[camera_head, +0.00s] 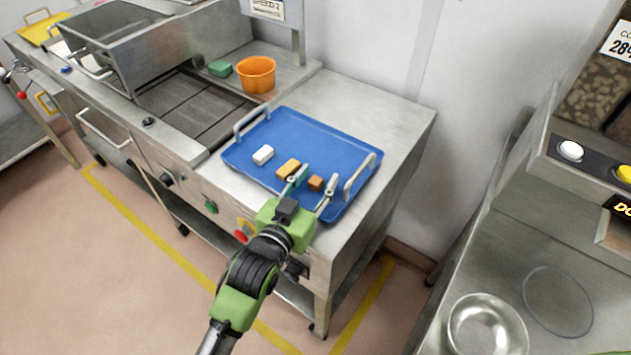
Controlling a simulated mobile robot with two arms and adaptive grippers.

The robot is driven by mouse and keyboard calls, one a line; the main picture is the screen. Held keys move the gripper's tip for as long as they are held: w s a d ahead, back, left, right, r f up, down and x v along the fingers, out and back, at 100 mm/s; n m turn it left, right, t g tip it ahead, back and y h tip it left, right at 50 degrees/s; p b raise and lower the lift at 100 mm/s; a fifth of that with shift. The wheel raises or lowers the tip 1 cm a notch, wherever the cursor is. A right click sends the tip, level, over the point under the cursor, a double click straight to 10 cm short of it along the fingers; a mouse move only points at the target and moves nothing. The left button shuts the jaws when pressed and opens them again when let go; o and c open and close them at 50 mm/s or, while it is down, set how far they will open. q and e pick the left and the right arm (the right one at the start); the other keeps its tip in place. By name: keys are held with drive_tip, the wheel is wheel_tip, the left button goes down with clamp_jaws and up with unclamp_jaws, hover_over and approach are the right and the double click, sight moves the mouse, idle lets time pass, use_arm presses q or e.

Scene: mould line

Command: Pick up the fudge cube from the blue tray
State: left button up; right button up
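The blue tray (335,144) lies on the steel counter, with a metal handle at each end. A small dark brown cube (315,183), which looks like the fudge cube, sits near the tray's front right. A tan-orange piece (288,168) and a white piece (263,155) lie to its left on the tray. My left gripper (317,176) is open over the tray's front edge. Its two fingers show on either side of the brown cube, apart from it in the picture; their height above the tray is hard to tell. My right gripper is not in view.
An orange bucket (256,76) and a green block (220,69) stand behind the dark belt (193,105), left of the tray. The tray's right handle (359,174) rises close to my right finger. A metal bowl (487,327) stands on the right-hand counter.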

use_arm(q)
drive_tip(key=c, duration=0.9)
drive_tip(key=shift+c, duration=0.2)
